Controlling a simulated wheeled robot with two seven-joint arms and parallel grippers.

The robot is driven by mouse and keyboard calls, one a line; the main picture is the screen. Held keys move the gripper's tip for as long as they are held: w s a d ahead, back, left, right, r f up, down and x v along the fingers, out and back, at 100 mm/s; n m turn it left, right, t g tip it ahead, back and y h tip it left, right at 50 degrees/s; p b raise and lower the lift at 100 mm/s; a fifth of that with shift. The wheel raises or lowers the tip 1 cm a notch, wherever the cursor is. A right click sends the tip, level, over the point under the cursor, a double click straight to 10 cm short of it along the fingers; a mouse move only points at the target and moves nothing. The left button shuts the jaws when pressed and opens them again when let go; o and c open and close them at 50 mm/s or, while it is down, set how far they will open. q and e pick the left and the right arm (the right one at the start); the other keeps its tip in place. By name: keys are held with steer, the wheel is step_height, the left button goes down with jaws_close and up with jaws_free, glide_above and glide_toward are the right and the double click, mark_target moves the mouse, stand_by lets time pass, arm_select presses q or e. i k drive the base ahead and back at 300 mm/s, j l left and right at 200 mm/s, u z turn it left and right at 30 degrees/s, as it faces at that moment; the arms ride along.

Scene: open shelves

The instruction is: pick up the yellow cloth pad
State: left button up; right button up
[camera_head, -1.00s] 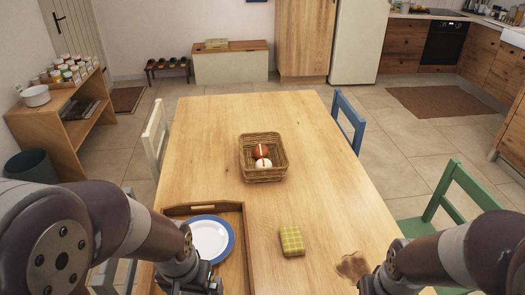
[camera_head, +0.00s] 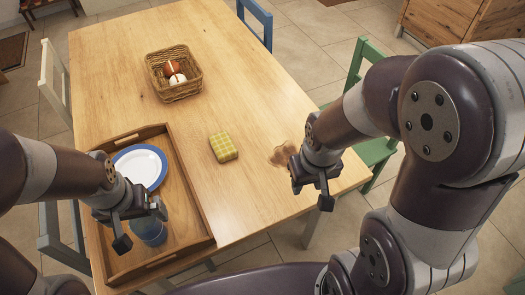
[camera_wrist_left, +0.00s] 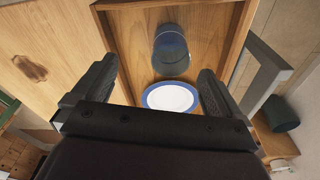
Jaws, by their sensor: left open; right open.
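The yellow checked cloth pad (camera_head: 223,147) lies flat on the wooden table, between the tray and a brown stain. My left gripper (camera_head: 142,230) is open above the tray's front part, left of and nearer than the pad. In the left wrist view its two fingers (camera_wrist_left: 152,92) stand wide apart with nothing between them touching. My right gripper (camera_head: 312,188) is open and empty near the table's right edge, right of the pad and beside the stain. The pad is not seen in the left wrist view.
The wooden tray (camera_head: 185,200) holds a blue-rimmed plate (camera_head: 140,166) and a blue glass (camera_head: 150,232); both show in the left wrist view. A wicker basket (camera_head: 180,90) with a few round items stands farther back. The brown stain (camera_head: 282,156) is right of the pad. Chairs flank the table.

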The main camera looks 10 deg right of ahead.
mark_target(225, 149)
steer(key=i+l+u, duration=0.1)
steer(key=l+u, duration=0.25)
steer(key=i+l+u, duration=0.1)
steer(key=u, duration=0.3)
steer(key=l+u, duration=0.35)
steer(key=u, duration=0.7)
